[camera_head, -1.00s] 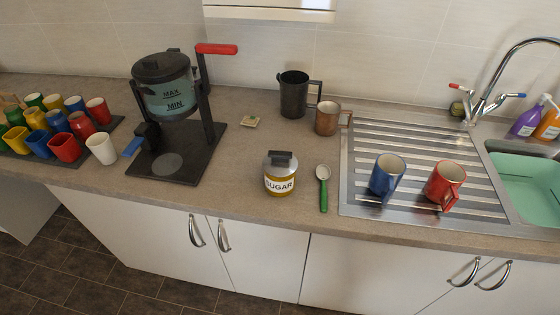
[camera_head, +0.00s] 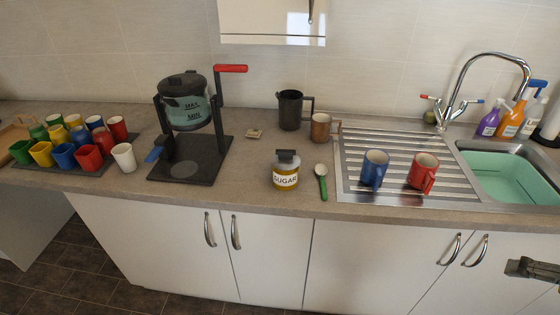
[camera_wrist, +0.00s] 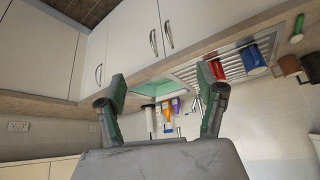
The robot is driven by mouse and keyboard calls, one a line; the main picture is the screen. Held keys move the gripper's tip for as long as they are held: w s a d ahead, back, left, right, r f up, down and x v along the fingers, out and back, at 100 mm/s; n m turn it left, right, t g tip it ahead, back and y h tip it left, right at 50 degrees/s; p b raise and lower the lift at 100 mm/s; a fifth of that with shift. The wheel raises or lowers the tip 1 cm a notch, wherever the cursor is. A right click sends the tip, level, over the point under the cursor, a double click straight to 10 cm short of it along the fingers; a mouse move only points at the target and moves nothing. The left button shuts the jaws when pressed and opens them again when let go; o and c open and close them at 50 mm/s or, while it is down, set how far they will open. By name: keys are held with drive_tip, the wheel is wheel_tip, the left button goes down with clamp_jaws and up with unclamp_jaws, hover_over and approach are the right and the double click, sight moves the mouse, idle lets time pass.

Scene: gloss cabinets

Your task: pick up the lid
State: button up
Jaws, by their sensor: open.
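The sugar jar (camera_head: 285,179) stands on the counter with its grey lid (camera_head: 287,160) on top, which has a dark block-shaped knob. The dispenser behind it to the left has its own dark lid (camera_head: 184,86). My gripper (camera_head: 521,267) shows at the right edge of the head view, low in front of the cabinets and far right of the jar. In the wrist view my gripper (camera_wrist: 162,82) has its two fingers spread apart with nothing between them. The jar and its lid cannot be made out in the wrist view.
A green-handled spoon (camera_head: 321,181) lies right of the jar. A dark jug (camera_head: 290,110) and a brown mug (camera_head: 320,127) stand behind. Blue (camera_head: 374,168) and red (camera_head: 422,172) mugs stand on the drainer. The counter in front of the jar is clear.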

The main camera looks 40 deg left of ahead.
drive_tip(key=w+a+r+n+g, duration=0.2)
drive_tip(key=w+a+r, duration=0.4)
drive_tip(key=w+a, duration=0.55)
drive_tip(key=n+g+p, duration=0.3)
drive_tip(key=n+p, duration=0.1)
hover_over(286, 151)
drive_tip(key=s, duration=0.2)
wheel_tip(286, 151, down, 5)
drive_tip(key=f, duration=0.2)
drive_tip(key=w+f, duration=0.1)
drive_tip(key=f, duration=0.4)
drive_tip(key=shift+w+a+f, duration=0.15)
drive_tip(key=shift+a+f, duration=0.05)
drive_tip(key=shift+f, duration=0.1)
drive_tip(key=shift+w+d+f+p, duration=0.1)
drive_tip(key=shift+w+f+p, duration=0.1)
drive_tip(key=shift+f, duration=1.15)
drive_tip(key=shift+w+f+p, duration=0.2)
drive_tip(key=shift+f, duration=1.1)
drive_tip(key=c, duration=1.3)
